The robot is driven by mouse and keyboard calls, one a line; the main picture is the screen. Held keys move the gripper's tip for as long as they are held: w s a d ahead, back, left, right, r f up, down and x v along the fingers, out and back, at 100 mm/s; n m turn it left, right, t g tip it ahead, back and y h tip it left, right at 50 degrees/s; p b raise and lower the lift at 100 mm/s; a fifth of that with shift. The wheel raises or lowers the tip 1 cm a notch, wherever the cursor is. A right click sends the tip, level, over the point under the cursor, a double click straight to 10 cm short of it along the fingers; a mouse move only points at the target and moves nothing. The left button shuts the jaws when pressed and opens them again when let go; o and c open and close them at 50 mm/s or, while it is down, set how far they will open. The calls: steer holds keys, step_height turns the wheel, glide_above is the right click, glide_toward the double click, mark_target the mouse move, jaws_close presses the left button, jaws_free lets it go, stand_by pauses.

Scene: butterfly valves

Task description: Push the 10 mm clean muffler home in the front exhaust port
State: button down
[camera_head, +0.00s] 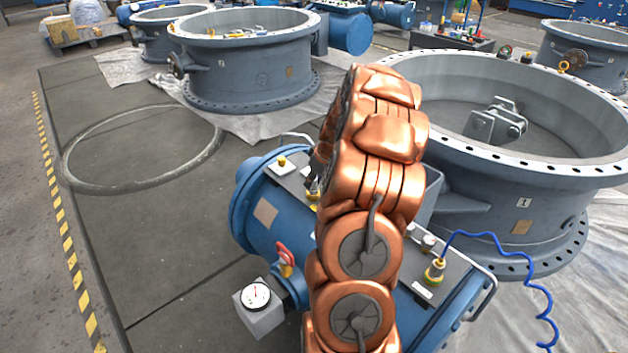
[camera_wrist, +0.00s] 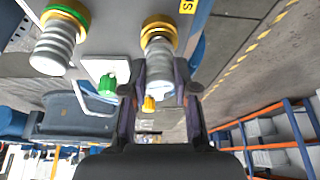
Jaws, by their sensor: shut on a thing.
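In the wrist view, my gripper (camera_wrist: 160,88) is shut on a muffler (camera_wrist: 158,52) with a pale ribbed body and a gold collar. One dark finger lies on each side of its body. Its collar end meets the grey block face (camera_wrist: 115,22); I cannot tell whether a gap is left there. A second ribbed muffler (camera_wrist: 55,48) with a green and gold collar stands to the left, apart from my fingers. In the head view, my copper arm hides most of the gripper and the held muffler. The blue actuator (camera_head: 268,222) lies under and behind the arm.
A green-capped part (camera_wrist: 108,86) and a small yellow part (camera_wrist: 149,104) are close to my fingers. The actuator carries a pressure gauge (camera_head: 256,296), a red handle (camera_head: 285,255) and a blue coiled hose (camera_head: 520,262). A large valve body (camera_head: 545,215) stands right; open floor lies left.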

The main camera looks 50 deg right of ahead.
steer(key=shift+f, duration=0.4)
stand_by(0.7)
steer(key=c, duration=0.8)
jaws_free()
steer(key=shift+o, duration=0.3)
steer(key=o, duration=0.4)
steer(key=shift+r, duration=0.2)
steer(key=shift+r, duration=3.6)
